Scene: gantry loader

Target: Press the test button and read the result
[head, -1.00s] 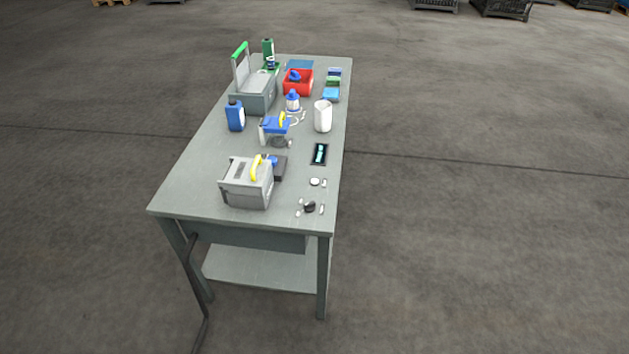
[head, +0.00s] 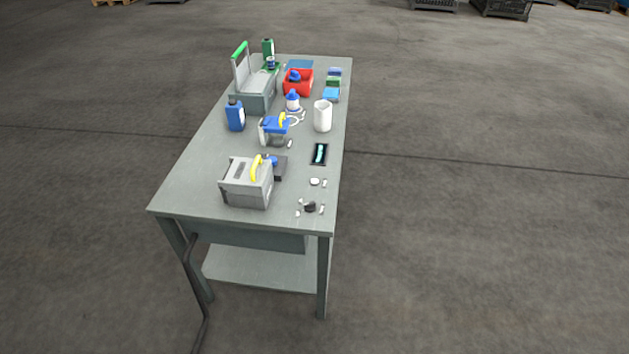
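A grey box-shaped device (head: 246,186) with a yellow handle stands at the near end of the workbench (head: 190,190). A small dark panel with a pale lit mark (head: 320,154) lies near the bench's right edge; its content is too small to read. A round white piece (head: 315,182) and a dark knob-like piece (head: 310,207) with small white bits lie nearer. I cannot tell which of these, if any, is the test button. Neither of my grippers is in view.
A blue-topped device (head: 274,128), a blue bottle (head: 235,117) and a white cup (head: 323,116) stand mid-bench. A red bin (head: 298,83) and a grey case with a green handle (head: 254,95) are farther back. The floor (head: 480,220) right of the bench is clear.

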